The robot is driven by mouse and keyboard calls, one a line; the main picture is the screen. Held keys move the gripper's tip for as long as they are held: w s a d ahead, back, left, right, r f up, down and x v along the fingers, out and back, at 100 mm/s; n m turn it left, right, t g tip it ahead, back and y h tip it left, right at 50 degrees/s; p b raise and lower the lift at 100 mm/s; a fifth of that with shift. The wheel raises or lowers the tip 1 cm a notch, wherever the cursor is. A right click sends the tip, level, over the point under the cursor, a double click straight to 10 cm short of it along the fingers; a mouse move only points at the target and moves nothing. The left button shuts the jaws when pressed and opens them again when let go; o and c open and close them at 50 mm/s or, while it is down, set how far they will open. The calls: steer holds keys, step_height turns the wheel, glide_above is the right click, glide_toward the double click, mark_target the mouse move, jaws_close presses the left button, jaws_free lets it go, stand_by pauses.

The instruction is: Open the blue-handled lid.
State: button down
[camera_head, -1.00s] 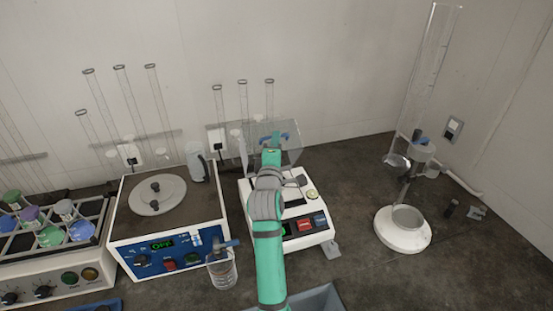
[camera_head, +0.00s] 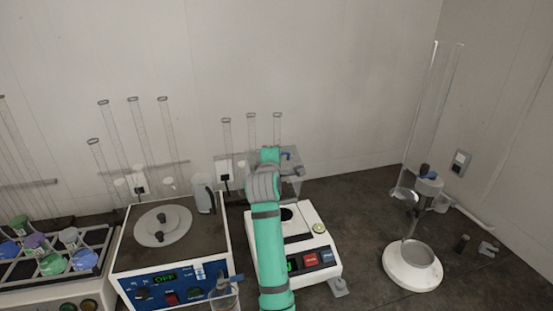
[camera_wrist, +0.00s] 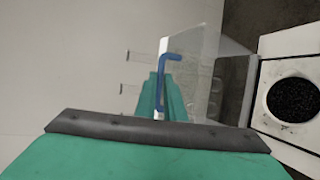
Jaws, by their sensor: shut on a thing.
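The clear lid (camera_wrist: 208,75) with its blue handle (camera_wrist: 167,80) stands swung up at the back of the white device (camera_head: 322,258). In the wrist view my gripper (camera_wrist: 165,95) is shut on the blue handle. The device's round dark opening (camera_wrist: 291,99) is uncovered, to the right in the wrist view.
A blue-fronted device (camera_head: 170,283) and a tube rack (camera_head: 100,238) stand to the left. A white-based stand with a tall clear tube (camera_head: 412,266) is at right. The wall is close behind the lid.

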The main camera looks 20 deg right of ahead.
steer(key=shift+r, duration=0.85)
steer(key=c, duration=1.8)
jaws_free()
steer(key=shift+s+a, duration=0.1)
steer(key=shift+c, duration=0.2)
steer(key=shift+f, duration=0.4)
steer(key=shift+s, duration=0.1)
steer(key=v, duration=1)
steer(key=shift+s, duration=0.35)
steer(key=shift+a, duration=0.1)
